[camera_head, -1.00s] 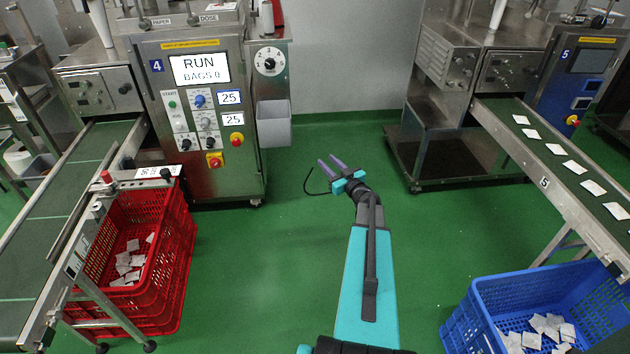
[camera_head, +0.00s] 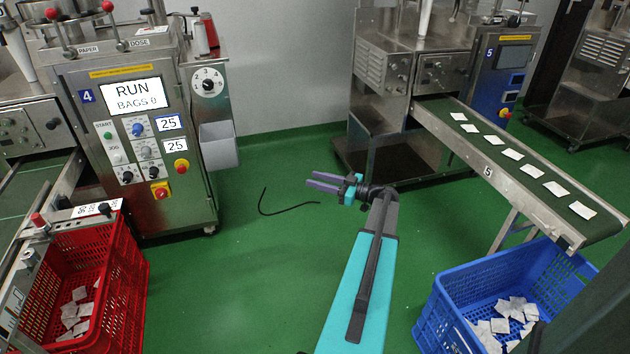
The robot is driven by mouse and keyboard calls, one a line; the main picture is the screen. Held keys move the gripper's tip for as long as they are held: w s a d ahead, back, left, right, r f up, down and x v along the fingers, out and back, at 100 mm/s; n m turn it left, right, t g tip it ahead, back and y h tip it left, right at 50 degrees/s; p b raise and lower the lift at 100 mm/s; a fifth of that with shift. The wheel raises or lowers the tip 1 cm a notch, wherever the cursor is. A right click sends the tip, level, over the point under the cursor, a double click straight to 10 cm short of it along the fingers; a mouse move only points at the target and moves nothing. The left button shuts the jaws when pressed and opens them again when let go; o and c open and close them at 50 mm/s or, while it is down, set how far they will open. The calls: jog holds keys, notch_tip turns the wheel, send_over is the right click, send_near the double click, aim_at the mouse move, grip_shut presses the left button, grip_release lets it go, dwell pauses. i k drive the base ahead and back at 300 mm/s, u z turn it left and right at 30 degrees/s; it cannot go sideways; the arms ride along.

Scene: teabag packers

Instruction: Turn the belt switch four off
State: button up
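Machine four (camera_head: 190,205) stands at the left, with a blue "4" label and a screen (camera_head: 131,96) reading RUN, BAGS 0. Its panel has two black rotary switches side by side, a left one (camera_head: 127,177) and a right one (camera_head: 153,172). Their labels are too small to read, so I cannot tell which is the belt switch. A small labelled plate with a dark knob (camera_head: 103,208) sits on the belt frame at the left. My gripper (camera_head: 311,181) is open and empty, pointing left over the green floor, well to the right of the panel.
A red crate (camera_head: 128,270) with teabags stands below belt four. A grey bin (camera_head: 218,150) juts from machine four's right side. A thin black curved cord shows over the floor (camera_head: 290,210). Belt five (camera_head: 470,150) and a blue crate (camera_head: 450,305) are at the right.

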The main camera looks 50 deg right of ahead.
aim_at(63, 203)
jog(key=u, duration=0.1)
jog(key=k, duration=0.5)
jog(key=z, duration=0.45)
jog(key=i, duration=1.05)
jog(key=z, duration=1.35)
jog(key=k, duration=0.1)
jog(key=u, duration=2.8)
